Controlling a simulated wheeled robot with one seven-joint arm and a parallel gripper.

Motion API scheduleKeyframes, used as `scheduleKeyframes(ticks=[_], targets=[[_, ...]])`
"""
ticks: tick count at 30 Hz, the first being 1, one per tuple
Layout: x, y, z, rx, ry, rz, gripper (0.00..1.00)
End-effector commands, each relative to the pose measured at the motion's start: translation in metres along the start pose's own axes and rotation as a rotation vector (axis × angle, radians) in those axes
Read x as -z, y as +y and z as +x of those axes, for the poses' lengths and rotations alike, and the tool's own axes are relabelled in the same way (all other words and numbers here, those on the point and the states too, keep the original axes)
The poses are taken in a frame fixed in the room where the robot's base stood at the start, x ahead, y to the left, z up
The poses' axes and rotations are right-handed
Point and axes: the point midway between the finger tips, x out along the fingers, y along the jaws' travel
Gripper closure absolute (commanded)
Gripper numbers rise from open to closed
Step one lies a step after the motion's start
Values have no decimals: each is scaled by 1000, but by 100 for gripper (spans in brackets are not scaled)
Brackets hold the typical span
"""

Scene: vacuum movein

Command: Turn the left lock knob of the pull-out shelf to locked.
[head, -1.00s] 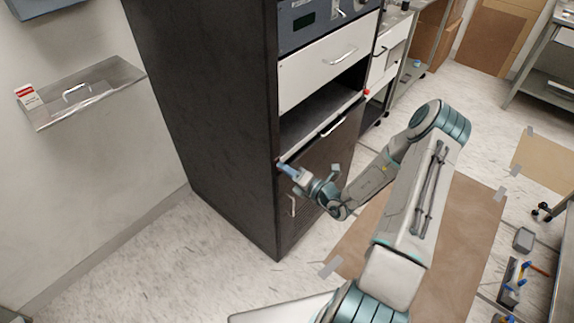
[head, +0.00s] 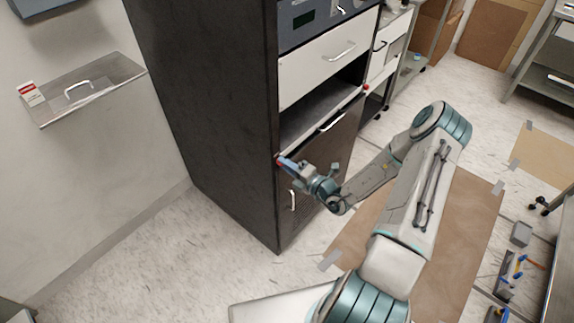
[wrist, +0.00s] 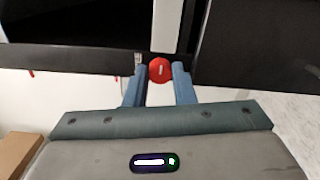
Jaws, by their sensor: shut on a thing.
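The left lock knob (wrist: 160,70) is a round red knob with a short pale mark on its face, in the middle of the wrist view. In the head view the left lock knob (head: 277,158) shows as a bit of red at the cabinet's left front edge. My gripper (wrist: 159,75) has its two blue fingers on either side of the knob, shut on it. In the head view my gripper (head: 283,161) reaches the cabinet edge at the shelf's left end. The pull-out shelf (head: 318,112) sits in the open bay of the black cabinet.
The right red knob (head: 366,87) is at the shelf's other end. A white drawer (head: 325,65) is above the bay, and a dark lower door (head: 330,150) with handles is below. Brown floor sheeting (head: 455,215) lies right of the cabinet.

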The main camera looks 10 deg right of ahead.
Motion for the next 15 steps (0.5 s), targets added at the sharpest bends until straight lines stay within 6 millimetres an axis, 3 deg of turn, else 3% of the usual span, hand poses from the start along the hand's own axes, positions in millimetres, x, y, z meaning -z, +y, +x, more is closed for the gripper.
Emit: scheduleKeyframes(ticks=[1, 3, 11, 15], targets=[[-1, -1, -1, 3, -3, 1, 74], [-1, -1, -1, 3, -3, 1, 55], [1, -1, 0, 1, 1, 0, 55], [0, -2, -10, 2, -1, 0, 55]])
